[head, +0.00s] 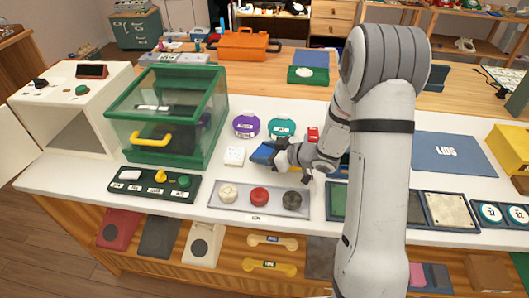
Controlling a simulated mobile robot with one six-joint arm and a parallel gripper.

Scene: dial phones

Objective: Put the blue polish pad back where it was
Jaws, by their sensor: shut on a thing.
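The blue polish pad (262,153) is held in the jaws of my gripper (277,154), a little above the white counter. My gripper is shut on it, at the middle of the counter, between the round containers behind and the grey tray in front. The pad's right end is hidden by the jaws. I cannot tell which spot the pad came from.
A purple round container (246,126) and a teal one (281,127) stand just behind my gripper. A white block (234,156) lies to its left. A grey tray (270,212) with three round pieces lies in front. A green glazed box (187,139) stands at left.

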